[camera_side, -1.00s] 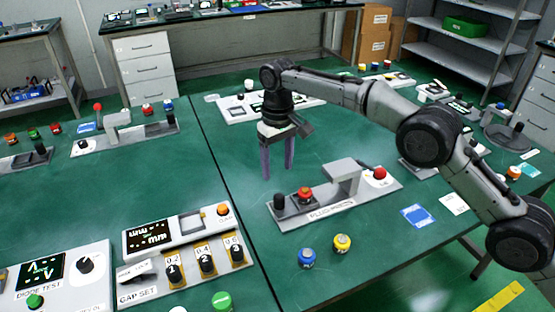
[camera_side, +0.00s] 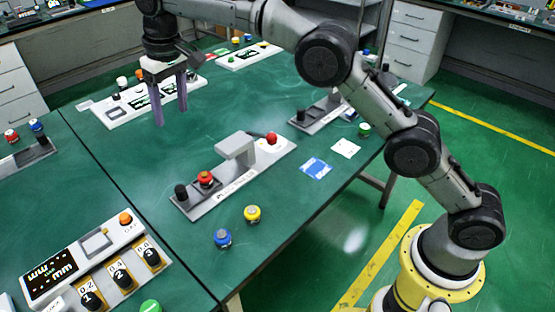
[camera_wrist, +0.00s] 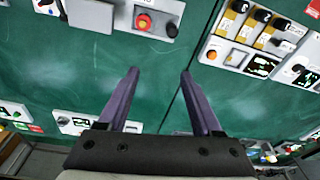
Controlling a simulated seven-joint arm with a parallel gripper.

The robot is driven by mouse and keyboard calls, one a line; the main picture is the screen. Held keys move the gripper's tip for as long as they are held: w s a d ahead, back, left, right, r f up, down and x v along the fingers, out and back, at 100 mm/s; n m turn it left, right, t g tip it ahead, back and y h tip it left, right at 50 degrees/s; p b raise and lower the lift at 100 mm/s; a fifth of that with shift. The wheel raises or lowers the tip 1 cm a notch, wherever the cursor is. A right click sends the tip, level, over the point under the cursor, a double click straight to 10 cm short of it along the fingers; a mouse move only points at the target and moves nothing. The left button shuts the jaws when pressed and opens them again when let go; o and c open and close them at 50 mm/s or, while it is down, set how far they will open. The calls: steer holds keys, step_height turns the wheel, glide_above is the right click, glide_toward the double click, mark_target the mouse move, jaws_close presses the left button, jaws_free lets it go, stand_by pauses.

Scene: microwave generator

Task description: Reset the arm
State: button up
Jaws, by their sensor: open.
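My gripper (camera_side: 170,99) hangs from my arm over the green table, with its two purple fingers pointing down. In the wrist view my gripper (camera_wrist: 159,72) has its fingers well apart, with only green table surface between them. It is open and empty. In the side view it is behind and left of the grey plug fixture (camera_side: 222,183), and apart from it. The fixture carries a red knob on a dark block (camera_side: 206,178) and a red button (camera_side: 272,138).
A blue knob (camera_side: 222,238) and a yellow knob (camera_side: 252,214) stand in front of the fixture. The gap-set panel (camera_side: 95,255) with several black knobs is at lower left. A white panel (camera_side: 130,106) lies behind my gripper. Green table between is clear.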

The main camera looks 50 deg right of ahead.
steer(key=s+d+r+m+t, duration=0.2)
steer(key=s+d+r, duration=1.1)
steer(key=r, duration=0.4)
steer(key=s+d+f+t, duration=0.1)
steer(key=s+d, duration=0.2)
steer(key=s, duration=0.5)
steer(key=s+d+t, duration=0.1)
steer(key=s+d, duration=0.2)
steer(key=s, duration=0.4)
steer(key=s+d+f, duration=0.2)
steer(key=s+f, duration=1)
steer(key=f, duration=0.3)
steer(key=shift+s+f+h, duration=0.3)
steer(key=shift+s, duration=0.1)
